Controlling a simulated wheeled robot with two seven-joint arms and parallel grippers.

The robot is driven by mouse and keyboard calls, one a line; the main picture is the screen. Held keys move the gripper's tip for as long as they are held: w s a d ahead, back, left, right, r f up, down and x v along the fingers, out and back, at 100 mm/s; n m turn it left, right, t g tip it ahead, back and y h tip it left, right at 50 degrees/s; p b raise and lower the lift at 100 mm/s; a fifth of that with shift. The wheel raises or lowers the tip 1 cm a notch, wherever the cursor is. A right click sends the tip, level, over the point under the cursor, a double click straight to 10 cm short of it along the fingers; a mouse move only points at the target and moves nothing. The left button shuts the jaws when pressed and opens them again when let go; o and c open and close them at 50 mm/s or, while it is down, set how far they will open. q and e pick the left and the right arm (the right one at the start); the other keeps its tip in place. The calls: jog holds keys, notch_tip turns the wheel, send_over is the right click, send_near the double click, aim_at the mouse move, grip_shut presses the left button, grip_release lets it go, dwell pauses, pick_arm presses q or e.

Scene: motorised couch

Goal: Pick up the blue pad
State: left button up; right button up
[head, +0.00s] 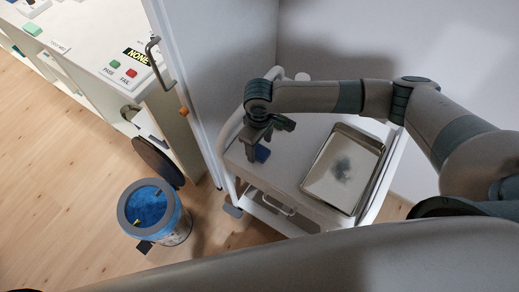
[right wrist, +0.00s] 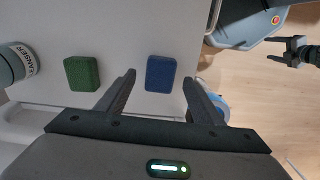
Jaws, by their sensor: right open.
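The blue pad (right wrist: 160,73) lies flat on the white cart top (right wrist: 120,30) in the right wrist view. In the head view the blue pad (head: 262,154) shows just below my right gripper (head: 268,138). My right gripper (right wrist: 160,78) is open and empty, with its fingertips to the left and right of the pad's lower part in the picture. I cannot tell if they touch it.
A green pad (right wrist: 82,73) lies left of the blue pad, with a cleanser container (right wrist: 18,63) farther left. A metal tray (head: 345,165) takes up the cart's right side. A blue-topped bin (head: 150,208) stands on the floor left of the cart. A white panel (head: 190,80) rises behind.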

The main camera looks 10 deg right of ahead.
jog(key=shift+f, duration=0.9)
jog(key=c, duration=1.1)
